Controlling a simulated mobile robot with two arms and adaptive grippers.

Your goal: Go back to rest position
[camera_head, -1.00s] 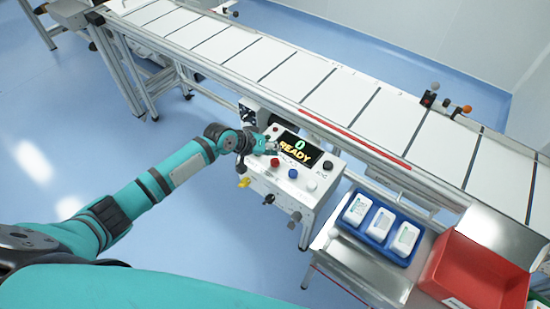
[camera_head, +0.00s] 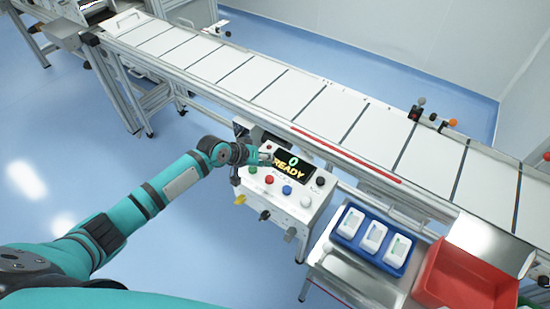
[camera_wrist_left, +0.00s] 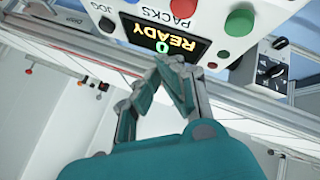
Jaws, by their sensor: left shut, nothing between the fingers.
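My left arm reaches in from the left in the head view. Its gripper (camera_head: 266,157) is at the upper left edge of the control box (camera_head: 312,204), beside the display (camera_head: 294,172) that reads 0 and READY. In the left wrist view the gripper (camera_wrist_left: 172,68) is shut and empty, its fingers pointing at the display (camera_wrist_left: 165,38). Whether it touches the box cannot be told. The box has a red button (camera_head: 268,179), a blue button (camera_head: 286,190), a white button and black knobs. My right gripper is not in view.
A long conveyor (camera_head: 262,82) with white panels runs behind the control box. A blue tray (camera_head: 338,239) with three white packs and a red bin (camera_head: 428,281) stand at the lower right. Blue floor (camera_head: 190,245) is open left of the box.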

